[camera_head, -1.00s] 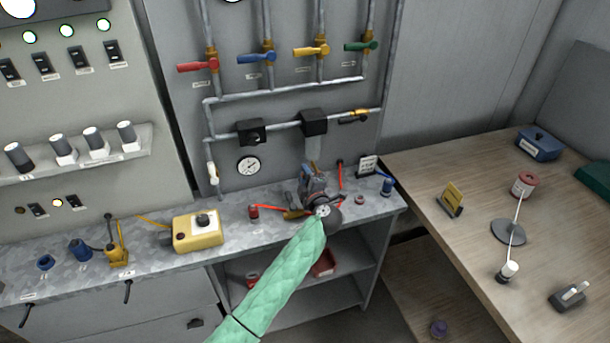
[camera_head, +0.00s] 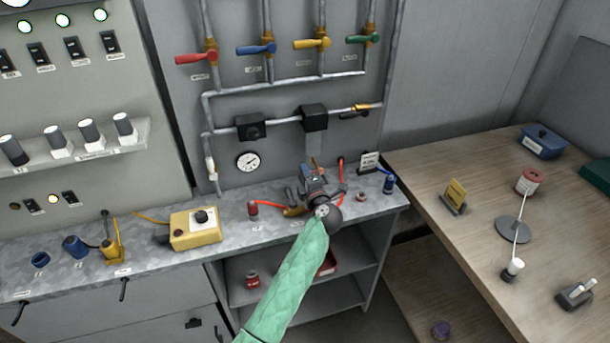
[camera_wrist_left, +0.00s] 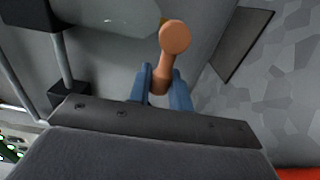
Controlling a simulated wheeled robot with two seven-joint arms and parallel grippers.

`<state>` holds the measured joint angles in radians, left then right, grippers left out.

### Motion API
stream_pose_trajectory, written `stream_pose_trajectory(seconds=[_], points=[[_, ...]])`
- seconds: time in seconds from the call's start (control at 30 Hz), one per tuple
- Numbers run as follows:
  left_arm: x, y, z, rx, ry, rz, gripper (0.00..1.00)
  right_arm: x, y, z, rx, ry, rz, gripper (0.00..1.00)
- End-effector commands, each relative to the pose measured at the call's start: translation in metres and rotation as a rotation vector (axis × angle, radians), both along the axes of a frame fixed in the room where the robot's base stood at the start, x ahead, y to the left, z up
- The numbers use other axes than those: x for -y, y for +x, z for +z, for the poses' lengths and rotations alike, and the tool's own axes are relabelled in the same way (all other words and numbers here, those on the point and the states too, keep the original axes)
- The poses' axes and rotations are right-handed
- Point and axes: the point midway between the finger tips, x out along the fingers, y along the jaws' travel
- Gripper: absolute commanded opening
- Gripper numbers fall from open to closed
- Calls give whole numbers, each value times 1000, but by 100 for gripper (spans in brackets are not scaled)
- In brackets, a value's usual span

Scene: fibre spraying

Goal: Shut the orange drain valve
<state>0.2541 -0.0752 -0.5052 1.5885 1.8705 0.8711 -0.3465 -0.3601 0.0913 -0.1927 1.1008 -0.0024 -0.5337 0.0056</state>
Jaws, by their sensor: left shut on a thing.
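The orange drain valve's handle (camera_wrist_left: 174,40) shows in the left wrist view as an orange-brown lever with a round end. My left gripper (camera_wrist_left: 161,82) has its blue fingers shut on it, one on each side. In the head view my left gripper (camera_head: 312,176) is over the bench, below the black box on the lower pipe. My green-sleeved arm and wrist hide much of the valve there, and the handle's angle is hard to tell. My right gripper is not in view.
Red (camera_head: 196,58), blue (camera_head: 257,48), yellow (camera_head: 312,43) and green (camera_head: 363,39) valve levers are on the pipes above. A round gauge (camera_head: 248,162) is left of the gripper. A yellow box (camera_head: 196,229) stands on the metal bench (camera_head: 150,262). A wooden table (camera_head: 470,255) is at right.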

Motion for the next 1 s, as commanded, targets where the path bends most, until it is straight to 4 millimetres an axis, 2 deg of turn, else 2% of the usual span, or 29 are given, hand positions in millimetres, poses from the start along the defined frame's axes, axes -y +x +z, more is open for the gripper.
stream_pose_trajectory(seconds=[0.03, 0.07, 0.13, 0.17, 0.43, 0.57, 0.7, 1.0], points=[[0, -1, -3, -3, 0, 0, 0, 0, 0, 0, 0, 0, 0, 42], [0, -1, -3, -3, 0, 0, 26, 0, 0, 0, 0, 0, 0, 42], [0, -1, -3, -3, 1, 0, 40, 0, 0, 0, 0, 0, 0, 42], [0, -1, -3, -3, 1, 0, 42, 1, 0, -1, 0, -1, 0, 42], [0, -1, -2, -3, 1, 0, 42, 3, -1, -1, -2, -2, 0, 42], [3, -8, -4, -2, 0, -1, 42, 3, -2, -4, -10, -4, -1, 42], [8, -25, -5, -3, -1, 0, 42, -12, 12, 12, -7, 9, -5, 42], [21, -63, -5, -3, -1, -1, 42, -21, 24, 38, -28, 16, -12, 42]])
